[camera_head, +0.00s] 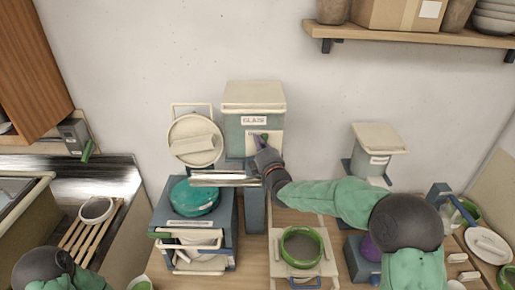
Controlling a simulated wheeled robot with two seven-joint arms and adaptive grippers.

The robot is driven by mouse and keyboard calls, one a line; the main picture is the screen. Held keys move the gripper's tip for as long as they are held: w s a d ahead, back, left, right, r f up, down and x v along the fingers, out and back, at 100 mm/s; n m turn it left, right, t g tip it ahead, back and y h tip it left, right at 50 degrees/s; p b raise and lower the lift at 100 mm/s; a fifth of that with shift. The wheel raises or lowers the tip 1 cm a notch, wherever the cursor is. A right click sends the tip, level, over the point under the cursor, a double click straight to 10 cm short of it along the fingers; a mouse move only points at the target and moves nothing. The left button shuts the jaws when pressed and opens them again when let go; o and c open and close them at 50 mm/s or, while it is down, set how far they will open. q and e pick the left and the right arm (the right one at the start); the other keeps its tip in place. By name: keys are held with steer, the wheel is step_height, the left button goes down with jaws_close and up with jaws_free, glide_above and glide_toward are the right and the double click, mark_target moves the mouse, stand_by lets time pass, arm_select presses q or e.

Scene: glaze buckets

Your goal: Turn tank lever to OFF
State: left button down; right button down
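The glaze tank (237,133) is a grey-green box with a cream lid and a white label at the back centre. A pale plate with a small green part, which looks like the lever (264,136), is on its front. My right gripper (261,147) is at this plate, its fingertips close to or touching the green part. The dark gripper hides part of the lever, so its exact position and any grip on it cannot be told. My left arm shows only at the bottom left corner; its gripper is out of view.
A turquoise bowl (194,197) sits on a grey rack left of my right gripper. A tray with a green ring (302,247) stands in front. A smaller lidded bin (375,149) is to the right. A wall box (74,133) with a green handle is at the left.

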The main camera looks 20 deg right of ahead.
mark_target(273, 138)
steer(key=d+m+h+b, duration=0.1)
steer(key=m+b, duration=0.3)
steer(key=b, duration=0.2)
steer(key=d+f+m+t+h+b, duration=0.1)
steer(key=m+h+b, duration=0.1)
steer(key=m+b, duration=0.2)
steer(key=s+d+m+t+h+b, duration=0.1)
steer(key=d+m+b, duration=0.1)
steer(key=m+b, duration=0.3)
steer(key=shift+f+b, duration=0.2)
steer(key=shift+b, duration=1.15)
steer(key=m, duration=0.1)
steer(key=m+h+b, duration=0.2)
steer(key=shift+s+d+f+m, duration=0.15)
steer(key=shift+d+f+m, duration=0.15)
steer(key=shift+m, duration=0.1)
steer(key=shift+d, duration=0.15)
steer(key=shift+f+b, duration=0.1)
steer(key=shift+b, duration=0.3)
